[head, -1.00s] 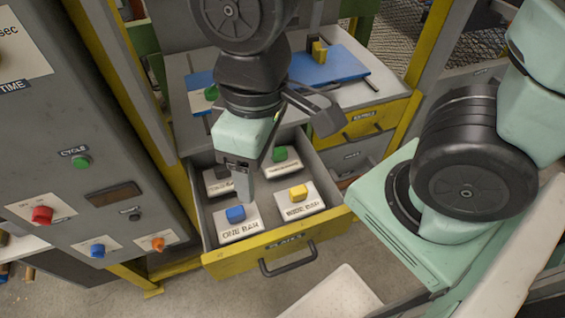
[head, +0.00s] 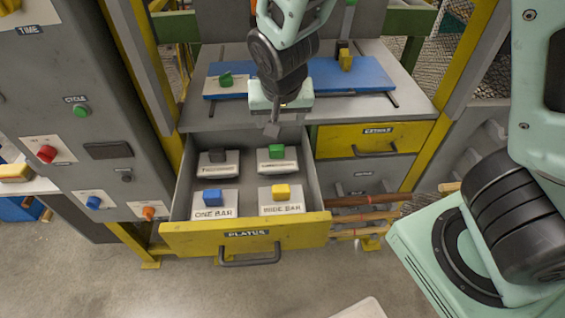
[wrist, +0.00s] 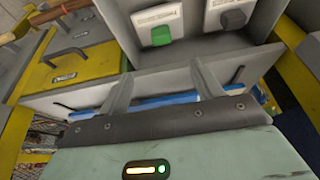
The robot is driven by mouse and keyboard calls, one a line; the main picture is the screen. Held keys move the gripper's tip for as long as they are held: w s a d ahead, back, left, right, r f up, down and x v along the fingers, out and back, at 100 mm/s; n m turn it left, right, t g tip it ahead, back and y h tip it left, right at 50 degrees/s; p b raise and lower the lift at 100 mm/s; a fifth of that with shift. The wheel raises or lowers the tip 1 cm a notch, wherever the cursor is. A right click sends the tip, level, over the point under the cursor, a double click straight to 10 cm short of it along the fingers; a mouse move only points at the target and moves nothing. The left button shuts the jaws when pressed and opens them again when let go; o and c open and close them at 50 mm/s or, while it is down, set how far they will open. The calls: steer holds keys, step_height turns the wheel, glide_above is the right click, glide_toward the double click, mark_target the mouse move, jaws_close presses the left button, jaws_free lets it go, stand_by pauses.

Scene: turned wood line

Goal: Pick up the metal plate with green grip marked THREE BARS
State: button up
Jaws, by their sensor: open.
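The metal plate with the green grip (head: 277,160) lies in the back right of the open drawer; its label is too small to read. It also shows in the wrist view (wrist: 158,20), with the green grip on top. My gripper (head: 271,130) is open and empty, above the back edge of the drawer, apart from the plate. In the wrist view my two spread fingers (wrist: 163,78) point toward the drawer, with the plate beyond them.
The yellow-fronted drawer (head: 180,236) also holds a dark-grip plate (head: 217,163), a blue-grip ONE BAR plate (head: 213,205) and a yellow-grip WIDE BAR plate (head: 282,208). A blue board (head: 350,74) on the bench behind carries another green-gripped piece (head: 226,80). A control cabinet (head: 60,110) stands left.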

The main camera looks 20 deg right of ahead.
steer(key=b, duration=0.3)
glide_above(277, 149)
steer(key=s, duration=0.2)
step_height(277, 149, down, 10)
steer(key=shift+w+a+r, duration=0.1)
steer(key=shift+r, duration=0.05)
steer(key=shift+a+x, duration=0.2)
steer(key=shift+x, duration=1.4)
steer(key=shift+a+x, duration=0.15)
steer(key=shift+x, duration=1.4)
steer(key=shift+d, duration=0.1)
jaws_close()
